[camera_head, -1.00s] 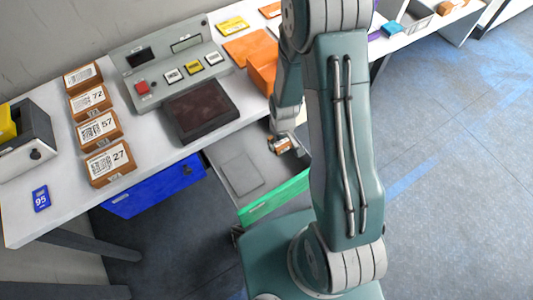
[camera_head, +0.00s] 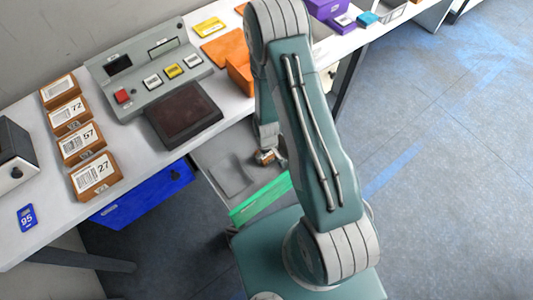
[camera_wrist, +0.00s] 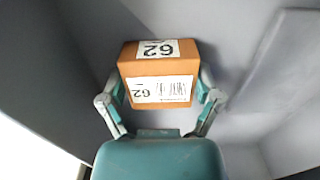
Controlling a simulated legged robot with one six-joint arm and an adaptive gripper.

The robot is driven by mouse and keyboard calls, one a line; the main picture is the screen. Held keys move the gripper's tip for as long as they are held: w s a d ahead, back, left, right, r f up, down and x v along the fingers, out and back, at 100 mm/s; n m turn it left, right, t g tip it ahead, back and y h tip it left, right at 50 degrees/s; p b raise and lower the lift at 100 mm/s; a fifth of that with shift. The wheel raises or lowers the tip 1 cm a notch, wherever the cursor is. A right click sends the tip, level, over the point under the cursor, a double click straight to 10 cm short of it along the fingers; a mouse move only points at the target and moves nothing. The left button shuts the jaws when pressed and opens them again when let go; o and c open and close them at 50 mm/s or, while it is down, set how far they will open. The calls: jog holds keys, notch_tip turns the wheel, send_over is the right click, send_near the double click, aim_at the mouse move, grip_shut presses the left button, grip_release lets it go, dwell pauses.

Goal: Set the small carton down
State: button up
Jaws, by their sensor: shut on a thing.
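The small carton (camera_wrist: 158,68) is brown with white labels reading 62 and a barcode. My gripper (camera_wrist: 160,95) is shut on it, one finger at each side, in the wrist view. In the head view the carton (camera_head: 264,157) is small and partly hidden by my gripper (camera_head: 268,155). It is over or inside the open grey drawer (camera_head: 215,160) with a green front (camera_head: 260,199). I cannot tell whether the carton touches the drawer floor.
Several labelled brown boxes (camera_head: 95,175) stand in a row on the white table (camera_head: 145,170). A grey console (camera_head: 155,75) and a dark pad (camera_head: 185,115) sit beside them. A blue drawer (camera_head: 140,197) is under the table. Orange bins (camera_head: 240,70) stand farther back.

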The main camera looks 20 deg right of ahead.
jog(key=shift+a, duration=0.2)
jog(key=o, duration=1)
jog(key=shift+o, duration=0.2)
jog(key=shift+d, duration=0.15)
notch_tip(320, 180, up, 32)
jog(key=s+m+t, duration=0.1)
jog(key=m+t, duration=0.1)
jog(key=t, duration=0.1)
jog(key=s+r+m+t, duration=0.1)
jog(key=s+r+t, duration=0.1)
jog(key=s+r, duration=1.1)
notch_tip(320, 180, up, 2)
jog(key=shift+a+r+m+t, duration=0.1)
jog(key=shift+a+m+t, duration=0.2)
